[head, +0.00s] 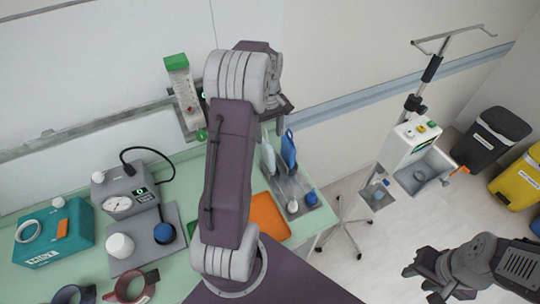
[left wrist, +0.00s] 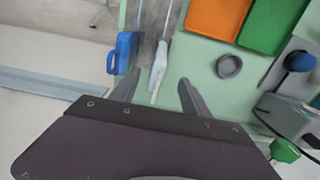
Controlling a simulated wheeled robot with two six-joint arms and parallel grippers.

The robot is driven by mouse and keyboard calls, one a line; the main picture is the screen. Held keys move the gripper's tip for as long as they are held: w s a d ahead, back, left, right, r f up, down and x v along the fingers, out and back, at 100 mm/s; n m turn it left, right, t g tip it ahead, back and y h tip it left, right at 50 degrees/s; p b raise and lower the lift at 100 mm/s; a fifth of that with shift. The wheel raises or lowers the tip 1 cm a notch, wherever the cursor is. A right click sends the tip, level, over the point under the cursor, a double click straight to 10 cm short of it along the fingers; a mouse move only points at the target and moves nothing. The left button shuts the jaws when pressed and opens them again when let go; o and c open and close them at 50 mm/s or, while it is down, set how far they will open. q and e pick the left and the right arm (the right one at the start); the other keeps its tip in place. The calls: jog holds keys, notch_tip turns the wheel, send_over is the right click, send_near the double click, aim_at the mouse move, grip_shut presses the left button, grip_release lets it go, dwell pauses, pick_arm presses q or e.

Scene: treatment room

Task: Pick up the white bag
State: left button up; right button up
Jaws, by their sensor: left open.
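The white bag (head: 267,156) hangs in a grey rack at the right end of the green counter, left of a blue bag (head: 289,149). In the left wrist view the white bag (left wrist: 160,62) shows nearly edge-on, its near end between the fingertips in the picture. My left gripper (head: 277,118) is open and empty, just above the rack; my arm hides part of it. The fingers also show in the left wrist view (left wrist: 159,80); I cannot tell if they touch the bag. My right gripper (head: 418,281) is at the lower right, away from the counter; its opening is unclear.
The blue bag (left wrist: 123,52) is close beside the left finger. Orange (left wrist: 217,16) and green (left wrist: 270,24) trays and a dark ring (left wrist: 229,66) lie nearby. A wheeled stand (head: 408,145) and bins (head: 490,140) stand right; floor between is clear.

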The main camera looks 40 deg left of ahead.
aim_at(270, 145)
pick_arm(q)
jog(key=shift+d+f, duration=0.15)
jog(key=shift+f, duration=1)
jog(key=shift+s+f+p, duration=0.25)
jog(key=shift+p, duration=0.05)
notch_tip(270, 145, down, 4)
jog(key=shift+w+d+f+p, duration=0.1)
jog(key=shift+w+f+p, duration=0.05)
jog(key=shift+p, duration=0.5)
jog(key=shift+w+f, duration=0.1)
jog(key=shift+f, duration=0.25)
jog(key=c, duration=0.4)
grip_shut()
jog(key=shift+r, duration=0.1)
